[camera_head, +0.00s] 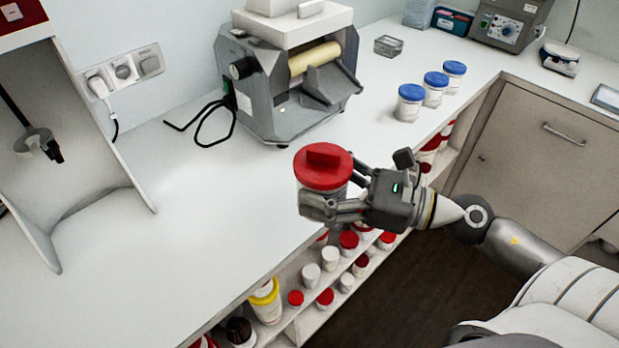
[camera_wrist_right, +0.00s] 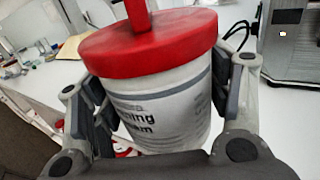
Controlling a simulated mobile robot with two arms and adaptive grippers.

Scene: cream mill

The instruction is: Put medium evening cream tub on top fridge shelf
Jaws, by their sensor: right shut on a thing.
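A white tub with a red lid (camera_head: 322,168) is held by my right gripper (camera_head: 330,203), above the front edge of the counter. In the right wrist view the tub (camera_wrist_right: 160,105) stands upright between the two fingers, which press on its sides. Its label partly reads "…ning …am"; the rest is hidden. The right gripper (camera_wrist_right: 165,110) is shut on it. My left gripper is not in view. No fridge or fridge shelf can be made out in these views.
A grey roller mill (camera_head: 290,85) stands on the white counter (camera_head: 200,240). Several blue-lidded tubs (camera_head: 409,103) stand at the back right. Shelves under the counter hold many red-lidded tubs (camera_head: 325,297) and a yellow-lidded one (camera_head: 265,300). The left counter is clear.

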